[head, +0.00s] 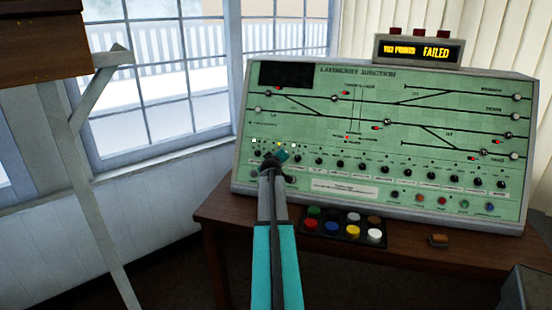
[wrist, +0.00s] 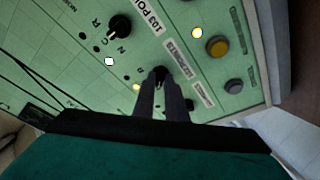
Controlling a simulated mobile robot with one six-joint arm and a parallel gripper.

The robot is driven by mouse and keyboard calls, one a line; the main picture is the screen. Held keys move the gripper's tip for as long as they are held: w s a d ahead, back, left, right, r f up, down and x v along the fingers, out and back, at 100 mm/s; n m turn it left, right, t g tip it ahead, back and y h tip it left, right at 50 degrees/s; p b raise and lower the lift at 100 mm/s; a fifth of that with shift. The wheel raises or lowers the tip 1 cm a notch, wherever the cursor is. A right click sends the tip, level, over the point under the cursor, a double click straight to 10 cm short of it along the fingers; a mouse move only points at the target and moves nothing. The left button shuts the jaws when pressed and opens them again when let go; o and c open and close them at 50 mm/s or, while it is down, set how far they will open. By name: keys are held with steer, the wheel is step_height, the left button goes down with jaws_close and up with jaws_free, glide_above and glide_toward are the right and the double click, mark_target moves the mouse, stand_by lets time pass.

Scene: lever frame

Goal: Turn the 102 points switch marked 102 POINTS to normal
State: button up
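The green signal panel (head: 300,120) fills the right half of the head view, with a row of black rotary switches along its lower part. My gripper (head: 272,160) reaches the left end of that row. In the wrist view my gripper's fingertips (wrist: 161,76) are at a black knob (wrist: 159,71), which is mostly hidden by them. I cannot tell whether they grip it. Another black switch (wrist: 120,27) stands further up, with letters N, C, R beside it and a cut-off label (wrist: 148,12) that seems to read 103 POI.
A display box (head: 417,51) on the panel reads 102 POINTS FAILED. A black tray of coloured caps (head: 343,227) and a small brown block (head: 438,241) sit on the wooden desk (head: 222,211). A grey post (head: 98,180) stands at left.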

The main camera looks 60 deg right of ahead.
steer(key=o, duration=0.3)
steer(key=shift+a, duration=0.1)
steer(key=shift+b+v, duration=0.95)
steer(key=shift+v, duration=5.85)
